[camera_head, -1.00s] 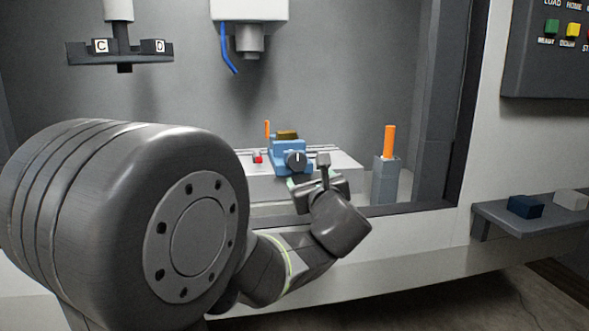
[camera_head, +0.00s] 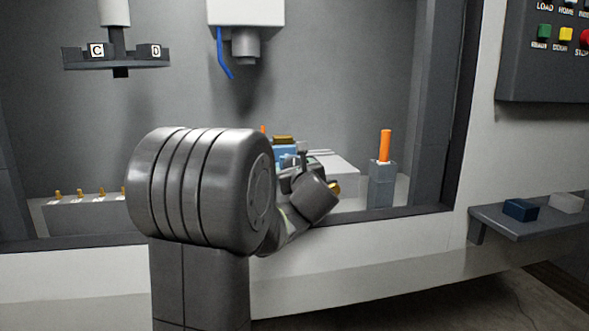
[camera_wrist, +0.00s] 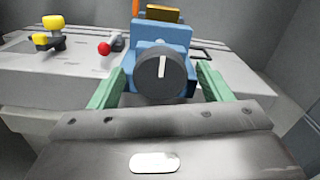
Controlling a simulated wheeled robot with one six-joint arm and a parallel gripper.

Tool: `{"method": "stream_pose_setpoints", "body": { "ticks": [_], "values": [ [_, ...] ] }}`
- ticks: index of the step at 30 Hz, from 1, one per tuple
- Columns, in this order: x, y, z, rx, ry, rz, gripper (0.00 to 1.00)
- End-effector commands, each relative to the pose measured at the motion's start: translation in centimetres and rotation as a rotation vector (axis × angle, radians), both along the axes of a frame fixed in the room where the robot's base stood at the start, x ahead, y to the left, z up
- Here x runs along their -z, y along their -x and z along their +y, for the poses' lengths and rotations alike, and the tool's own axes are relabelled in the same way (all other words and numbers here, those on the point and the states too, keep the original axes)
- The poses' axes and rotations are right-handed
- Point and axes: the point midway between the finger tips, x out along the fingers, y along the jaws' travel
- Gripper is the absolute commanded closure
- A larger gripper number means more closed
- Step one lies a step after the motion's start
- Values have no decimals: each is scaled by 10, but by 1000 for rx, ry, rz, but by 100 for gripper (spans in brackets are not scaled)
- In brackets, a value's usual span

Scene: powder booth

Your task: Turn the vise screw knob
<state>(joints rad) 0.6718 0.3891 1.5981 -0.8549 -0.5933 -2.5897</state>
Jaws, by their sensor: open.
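The vise screw knob (camera_wrist: 164,74) is a dark round knob with a white line, on the front of the blue vise (camera_wrist: 160,36). In the wrist view its white line points almost straight up. My gripper (camera_wrist: 158,88) is open, with one green finger on each side of the knob. Small gaps seem to show between the fingers and the knob; I cannot tell whether either touches. In the head view the blue vise (camera_head: 284,151) is partly covered by my arm, and the knob is hidden behind my gripper (camera_head: 297,168).
The vise stands on a grey table (camera_head: 335,172). A red-tipped lever (camera_wrist: 105,48) and a yellow-topped part (camera_wrist: 50,34) are left of the vise. An orange rod (camera_head: 385,146) stands in a grey block at right. A shelf (camera_head: 500,224) holds a dark blue block (camera_head: 520,210).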

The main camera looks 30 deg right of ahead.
Motion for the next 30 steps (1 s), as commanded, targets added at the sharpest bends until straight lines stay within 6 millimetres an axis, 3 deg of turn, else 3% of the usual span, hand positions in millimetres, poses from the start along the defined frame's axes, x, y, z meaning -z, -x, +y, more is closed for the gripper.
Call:
{"method": "stream_pose_setpoints", "body": {
  "ticks": [3, 9, 10, 20, 30],
  "values": [
    [0, 0, 0, 0, 0, 0, 32],
    [0, 0, 0, 0, 0, 0, 71],
    [0, 0, 0, 0, 0, 0, 73],
    [1, 0, 0, 0, -46, -11, 73],
    [1, 0, 0, 0, -271, -65, 73]
  ]
}}
